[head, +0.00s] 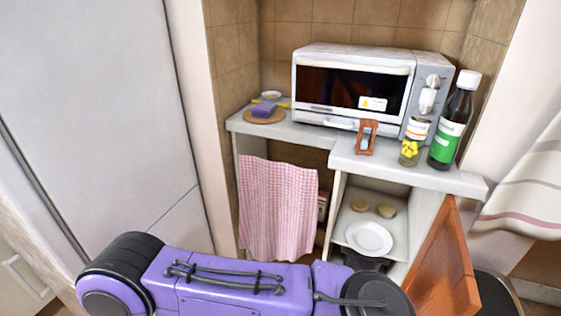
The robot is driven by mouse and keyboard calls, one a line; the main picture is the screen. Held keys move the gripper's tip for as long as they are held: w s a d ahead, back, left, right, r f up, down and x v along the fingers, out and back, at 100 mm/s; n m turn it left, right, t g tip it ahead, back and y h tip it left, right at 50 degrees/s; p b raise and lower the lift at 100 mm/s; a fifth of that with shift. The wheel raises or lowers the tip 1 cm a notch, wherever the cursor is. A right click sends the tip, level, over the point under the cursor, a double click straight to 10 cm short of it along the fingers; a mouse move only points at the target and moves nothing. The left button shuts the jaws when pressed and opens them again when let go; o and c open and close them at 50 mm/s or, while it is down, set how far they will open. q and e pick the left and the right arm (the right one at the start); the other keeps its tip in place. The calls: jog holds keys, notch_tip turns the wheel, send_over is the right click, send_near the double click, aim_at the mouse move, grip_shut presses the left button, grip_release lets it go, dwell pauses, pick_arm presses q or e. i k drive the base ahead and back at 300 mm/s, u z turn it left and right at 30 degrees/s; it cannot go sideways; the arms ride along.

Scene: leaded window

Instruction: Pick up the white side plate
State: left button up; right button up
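A white round plate (369,239) lies on the shelf of the open cupboard under the right part of the counter, near the shelf's front edge. It looks flat, and its face and rim show clearly. Neither of my grippers can be made out. A purple arm link of mine crosses the bottom of the head view, below and in front of the cupboard.
Two small tan round items (372,208) lie behind the plate. An orange-brown cupboard door (443,262) stands open at the right. A pink checked cloth (277,209) hangs at the left. Above are a microwave (312,110), a dark bottle (454,122), jars and a small brown frame (366,137).

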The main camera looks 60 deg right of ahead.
aim_at(369, 237)
jog(key=z, duration=0.05)
jog(key=k, duration=0.65)
jog(key=z, duration=1.5)
jog(key=i, duration=0.5)
